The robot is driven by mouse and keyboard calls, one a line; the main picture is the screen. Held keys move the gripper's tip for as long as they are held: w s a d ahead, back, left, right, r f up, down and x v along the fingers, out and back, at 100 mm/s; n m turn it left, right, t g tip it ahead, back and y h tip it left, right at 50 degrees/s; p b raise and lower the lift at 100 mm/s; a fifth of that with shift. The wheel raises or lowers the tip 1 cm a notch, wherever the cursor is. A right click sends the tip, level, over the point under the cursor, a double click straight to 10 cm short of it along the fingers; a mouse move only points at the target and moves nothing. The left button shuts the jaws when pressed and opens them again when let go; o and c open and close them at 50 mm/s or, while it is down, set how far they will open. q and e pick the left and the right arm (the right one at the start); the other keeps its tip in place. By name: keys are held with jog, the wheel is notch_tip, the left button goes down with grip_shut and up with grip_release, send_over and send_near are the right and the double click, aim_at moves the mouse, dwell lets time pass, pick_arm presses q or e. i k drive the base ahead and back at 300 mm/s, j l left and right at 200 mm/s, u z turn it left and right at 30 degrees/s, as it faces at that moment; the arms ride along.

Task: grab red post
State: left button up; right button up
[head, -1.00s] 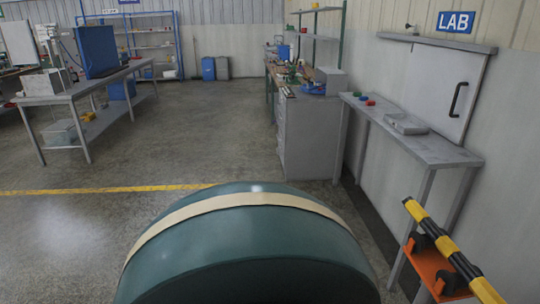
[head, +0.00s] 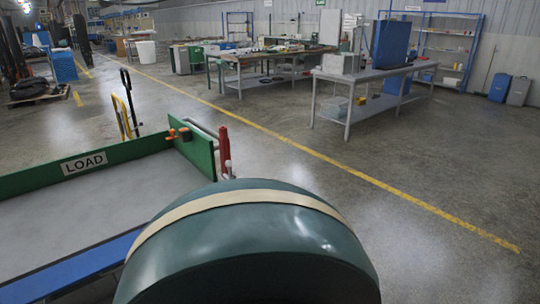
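A short red post (head: 224,146) stands upright at the right end of the green end wall of a platform labelled LOAD. A grey bar runs from behind the green wall to the post's top. A pale grey part sits low at the post's foot, where my own rounded teal body hides what is below. Neither my left nor my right gripper is in view.
The platform has green walls (head: 196,152), a grey bed and a blue front edge (head: 75,268). An orange clamp-like piece (head: 180,134) sits on the green wall. A grey workbench (head: 372,77) stands behind. The floor right of the post is clear, crossed by a yellow line.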

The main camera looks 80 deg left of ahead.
aim_at(224, 140)
jog(key=u, duration=3.1)
jog(key=i+l+u, duration=0.5)
jog(key=l+u, duration=0.25)
jog(key=i+l, duration=0.15)
jog(key=l, duration=0.25)
jog(key=i+l+u, duration=0.1)
jog(key=l, duration=0.35)
jog(key=i+l+u, duration=0.1)
jog(key=l, duration=0.3)
jog(key=i+l, duration=0.25)
jog(key=l, duration=0.2)
jog(key=i+l+u, duration=0.1)
jog(key=l, duration=0.35)
